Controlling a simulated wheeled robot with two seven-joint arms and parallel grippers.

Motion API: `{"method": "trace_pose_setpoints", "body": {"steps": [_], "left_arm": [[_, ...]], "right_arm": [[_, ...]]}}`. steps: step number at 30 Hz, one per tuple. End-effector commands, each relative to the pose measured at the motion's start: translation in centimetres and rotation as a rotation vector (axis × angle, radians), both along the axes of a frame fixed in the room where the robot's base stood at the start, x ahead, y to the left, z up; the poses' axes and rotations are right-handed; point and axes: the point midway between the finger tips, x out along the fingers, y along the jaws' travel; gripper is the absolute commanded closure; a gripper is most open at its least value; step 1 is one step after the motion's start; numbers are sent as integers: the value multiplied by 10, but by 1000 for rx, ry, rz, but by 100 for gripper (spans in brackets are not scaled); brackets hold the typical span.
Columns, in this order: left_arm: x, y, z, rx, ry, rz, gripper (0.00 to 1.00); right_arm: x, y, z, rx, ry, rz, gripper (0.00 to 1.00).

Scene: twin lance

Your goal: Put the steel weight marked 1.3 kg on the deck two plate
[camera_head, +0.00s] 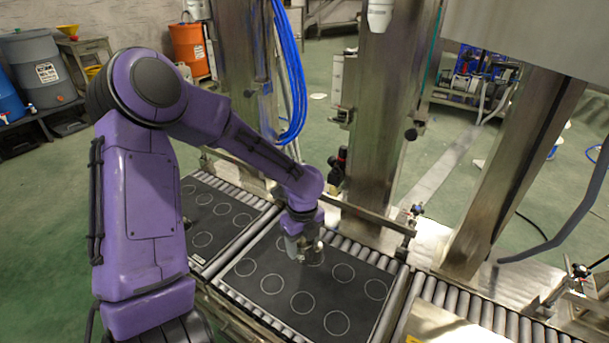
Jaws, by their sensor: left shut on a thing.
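My left arm comes in from the left, and its gripper (304,248) points down over a dark plate with white circles (248,287), near that plate's back edge. The gripper is shut on a small grey steel weight, mostly hidden by the fingers; no marking can be read on it. I cannot tell whether the weight touches the plate. A second dark plate with circles (203,240) lies to the left, partly behind my arm. I cannot read which plate is deck two. My right gripper is not in view.
Roller conveyor (470,304) continues right of the plates. Steel columns (385,120) and a horizontal rail (362,214) stand behind the plates. Blue hoses (293,80) hang behind my arm. The circles at the front of the nearer plate are clear.

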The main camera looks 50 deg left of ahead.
Motion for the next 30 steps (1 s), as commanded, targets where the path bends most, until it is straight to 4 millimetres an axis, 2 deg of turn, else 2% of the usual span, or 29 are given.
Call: {"method": "trace_pose_setpoints", "body": {"steps": [1,9,15,23,30], "left_arm": [[10,-5,-8,1,-2,-1,100],[66,-35,-37,1,-3,2,100],[92,-50,-72,0,-2,5,100],[106,-58,-86,-1,-4,5,100],[110,-60,-120,0,-3,4,100]], "right_arm": [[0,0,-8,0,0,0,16],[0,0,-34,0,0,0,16],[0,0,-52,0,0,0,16],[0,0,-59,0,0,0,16],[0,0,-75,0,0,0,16]]}}
